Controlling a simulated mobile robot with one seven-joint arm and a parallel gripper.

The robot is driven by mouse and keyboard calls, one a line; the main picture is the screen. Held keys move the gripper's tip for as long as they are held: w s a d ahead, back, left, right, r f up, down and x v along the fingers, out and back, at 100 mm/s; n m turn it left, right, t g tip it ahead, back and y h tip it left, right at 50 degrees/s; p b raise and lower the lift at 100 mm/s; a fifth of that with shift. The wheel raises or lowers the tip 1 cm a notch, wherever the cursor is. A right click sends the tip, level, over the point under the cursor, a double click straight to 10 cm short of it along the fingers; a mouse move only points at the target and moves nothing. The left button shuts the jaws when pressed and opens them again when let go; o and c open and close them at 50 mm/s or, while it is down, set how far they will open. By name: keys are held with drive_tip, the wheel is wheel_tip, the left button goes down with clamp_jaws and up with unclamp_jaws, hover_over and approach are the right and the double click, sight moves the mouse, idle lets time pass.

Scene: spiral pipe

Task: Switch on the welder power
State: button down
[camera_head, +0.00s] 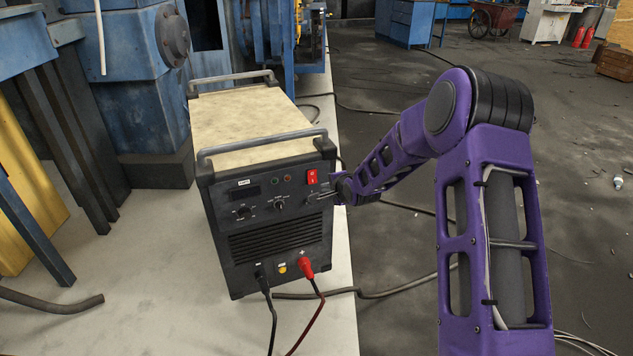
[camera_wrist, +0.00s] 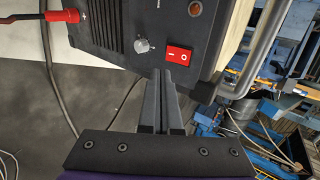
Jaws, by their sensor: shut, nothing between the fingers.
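The welder (camera_head: 265,180) is a dark box with a worn beige top and bar handles, upright on a pale surface. Its front panel has knobs, vents and a red rocker power switch (camera_head: 312,177) at the upper right. In the wrist view the red switch (camera_wrist: 179,54) shows "I" and "O" marks; I cannot tell which side is pressed. My gripper (camera_wrist: 168,72) is shut and empty, its tips just beside the switch, near the panel. I cannot tell whether they touch it. In the head view my gripper (camera_head: 322,195) is at the panel's right edge, just below the switch.
A red plug (camera_head: 305,268) and a black plug (camera_head: 261,274) with cables leave the lower front. A grey knob (camera_wrist: 142,45) sits beside the switch. Blue machinery (camera_head: 130,80) stands behind and left. The dark floor at right is mostly open, with cables.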

approach(313, 181)
drive_tip(key=x, duration=0.5)
drive_tip(key=shift+s+f+b, duration=0.1)
drive_tip(key=shift+f+b, duration=0.2)
drive_tip(key=shift+f, duration=0.1)
drive_tip(key=shift+w+a+f, duration=0.1)
drive_tip(key=shift+w+a, duration=0.1)
drive_tip(key=shift+w, duration=0.35)
